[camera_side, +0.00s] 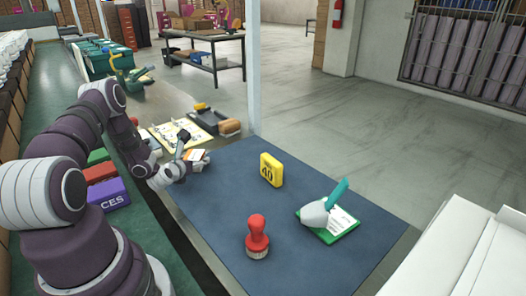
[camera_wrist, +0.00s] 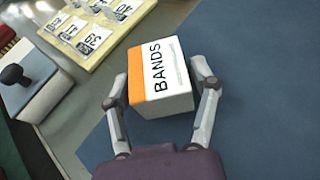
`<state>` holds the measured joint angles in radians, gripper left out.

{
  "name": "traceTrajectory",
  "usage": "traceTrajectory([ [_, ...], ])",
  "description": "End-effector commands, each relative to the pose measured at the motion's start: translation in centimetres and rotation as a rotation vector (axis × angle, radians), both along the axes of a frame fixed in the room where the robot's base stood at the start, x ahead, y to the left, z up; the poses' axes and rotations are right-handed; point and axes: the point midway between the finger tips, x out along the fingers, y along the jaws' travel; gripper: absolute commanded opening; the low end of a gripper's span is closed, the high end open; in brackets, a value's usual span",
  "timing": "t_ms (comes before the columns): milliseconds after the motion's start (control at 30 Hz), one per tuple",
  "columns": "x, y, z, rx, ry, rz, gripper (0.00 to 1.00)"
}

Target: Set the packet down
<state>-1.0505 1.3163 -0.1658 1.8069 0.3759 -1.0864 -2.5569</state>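The packet (camera_wrist: 160,80) is a small white box with an orange end and the word BANDS. In the side view the packet (camera_side: 196,155) shows small at the far left edge of the blue mat (camera_side: 330,262), partly hidden by my gripper (camera_side: 188,162). I cannot tell whether the packet's underside touches the surface.
On the mat stand a yellow block marked 40 (camera_side: 271,170), a red-handled stamp (camera_side: 257,238) and a green-edged card (camera_side: 340,226) with a white and teal thing on it. A number board (camera_wrist: 95,30) and a black-knobbed box (camera_wrist: 28,80) lie left of the packet. The mat's middle is clear.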

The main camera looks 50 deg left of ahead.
Motion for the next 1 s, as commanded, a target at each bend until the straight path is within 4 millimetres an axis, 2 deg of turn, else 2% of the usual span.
traceTrajectory([
  [67,0.0,0.0,0.0,0.0,0.0,0.0,0.75],
  [400,0.0,0.0,0.3,0.001,0.0,0.0,0.76],
  [767,-2.8,-3.0,1.6,-0.002,0.005,-0.015,0.76],
  [833,-3.4,-3.3,2.1,0.003,0.007,-0.005,0.76],
  [1000,-3.4,-3.0,5.8,0.004,-0.009,0.008,0.76],
])
